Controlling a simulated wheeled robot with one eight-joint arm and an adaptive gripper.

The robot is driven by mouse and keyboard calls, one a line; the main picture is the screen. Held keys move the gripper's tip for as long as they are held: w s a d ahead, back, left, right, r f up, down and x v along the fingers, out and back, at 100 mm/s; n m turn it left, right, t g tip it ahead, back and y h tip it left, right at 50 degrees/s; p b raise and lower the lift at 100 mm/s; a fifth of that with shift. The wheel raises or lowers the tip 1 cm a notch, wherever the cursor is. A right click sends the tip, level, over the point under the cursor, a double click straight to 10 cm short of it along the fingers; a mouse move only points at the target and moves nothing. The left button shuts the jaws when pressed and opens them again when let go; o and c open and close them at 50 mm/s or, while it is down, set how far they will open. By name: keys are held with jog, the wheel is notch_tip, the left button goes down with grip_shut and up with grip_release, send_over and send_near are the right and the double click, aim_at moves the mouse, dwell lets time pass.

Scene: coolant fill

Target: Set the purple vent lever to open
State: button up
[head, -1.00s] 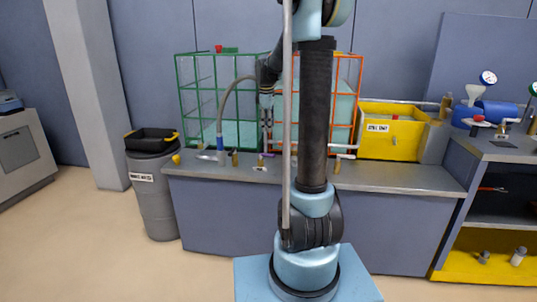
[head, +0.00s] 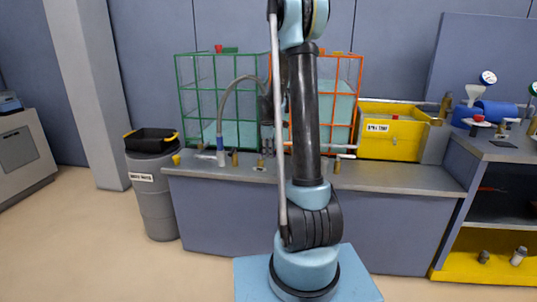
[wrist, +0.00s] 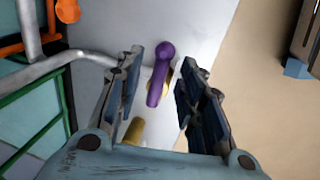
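The purple vent lever (wrist: 159,75) shows in the wrist view, with its round knob toward the top of the picture and a brass fitting (wrist: 168,84) beneath it. My gripper (wrist: 168,55) is open, with one finger on each side of the lever. A gap shows between the lever and each finger. I cannot tell how far the fingertips are above the lever. In the head view my gripper (head: 267,142) is small and dark over the bench, and my arm hides part of the area; the lever is not clear there.
A green cage tank (head: 178,88) and an orange cage tank (head: 358,90) stand on the bench (head: 400,178). A curved hose (head: 222,110) rises at left. A metal pipe (wrist: 60,62), an orange handle (wrist: 67,10) and a brass post (wrist: 134,131) lie near my fingers.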

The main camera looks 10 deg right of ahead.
jog(key=shift+f, duration=0.45)
grip_shut()
jog(key=shift+w, duration=0.1)
